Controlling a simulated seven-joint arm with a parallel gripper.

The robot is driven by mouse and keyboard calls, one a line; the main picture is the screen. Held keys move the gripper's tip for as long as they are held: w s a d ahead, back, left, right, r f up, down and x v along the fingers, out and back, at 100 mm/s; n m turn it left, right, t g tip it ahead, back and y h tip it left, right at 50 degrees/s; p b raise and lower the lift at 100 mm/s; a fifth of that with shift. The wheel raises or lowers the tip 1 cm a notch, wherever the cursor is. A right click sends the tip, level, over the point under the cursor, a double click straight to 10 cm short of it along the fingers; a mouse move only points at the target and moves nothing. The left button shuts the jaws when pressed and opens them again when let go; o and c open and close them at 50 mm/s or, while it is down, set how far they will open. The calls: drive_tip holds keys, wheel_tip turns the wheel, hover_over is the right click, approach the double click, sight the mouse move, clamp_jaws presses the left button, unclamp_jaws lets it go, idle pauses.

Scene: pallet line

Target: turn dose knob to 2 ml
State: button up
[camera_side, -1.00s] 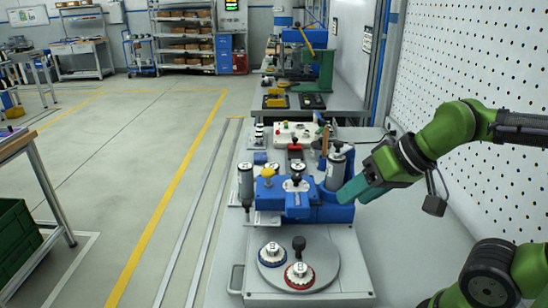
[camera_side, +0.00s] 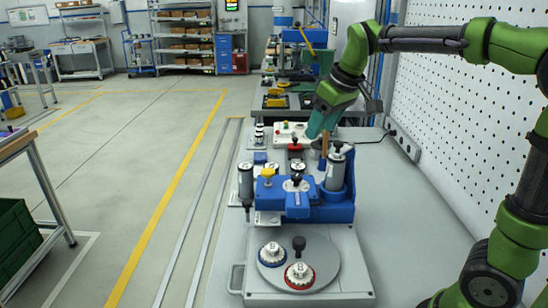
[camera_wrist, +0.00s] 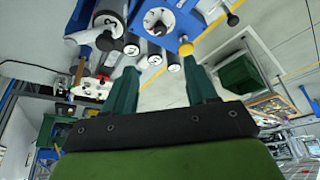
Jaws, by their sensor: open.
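A blue machine (camera_side: 325,211) stands on the grey bench. On its top are a small white dial with a black knob (camera_side: 296,181) and a yellow knob (camera_side: 268,173). They also show in the wrist view, as a white dial (camera_wrist: 157,19) and a yellow knob (camera_wrist: 186,48). Grey cylinders with dark ends (camera_side: 335,172) stand at its sides. I cannot tell which part is the dose knob, and no 2 ml mark is legible. My gripper (camera_side: 316,130) is above and behind the machine, touching no knob. In the wrist view its green fingers (camera_wrist: 163,76) are apart and empty.
A round plate (camera_side: 327,262) in front carries a blue-rimmed dial (camera_side: 272,254), a red-rimmed dial (camera_side: 299,275) and a black knob (camera_side: 299,244). A white box with a red button (camera_side: 292,131) and a wooden handle (camera_side: 324,141) are near my gripper. A pegboard wall bounds the right.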

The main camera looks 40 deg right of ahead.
sight(296, 176)
drive_tip(key=x, duration=1.6)
drive_tip(key=shift+w+f, duration=0.1)
drive_tip(key=shift+f, duration=0.05)
drive_tip(key=c, duration=1.1)
drive_tip(key=shift+o, duration=0.2)
drive_tip(key=m, duration=0.1)
drive_tip(key=m+h, duration=0.1)
drive_tip(key=m, duration=0.1)
drive_tip(key=shift+a+m, duration=0.25)
drive_tip(key=shift+m, duration=0.15)
drive_tip(key=m+h, duration=0.1)
drive_tip(key=m, duration=0.1)
drive_tip(key=m+g+h, duration=0.1)
drive_tip(key=m, duration=0.1)
drive_tip(key=shift+w+a+m, duration=0.1)
drive_tip(key=shift+w+m, duration=0.05)
drive_tip(key=shift+m, duration=0.25)
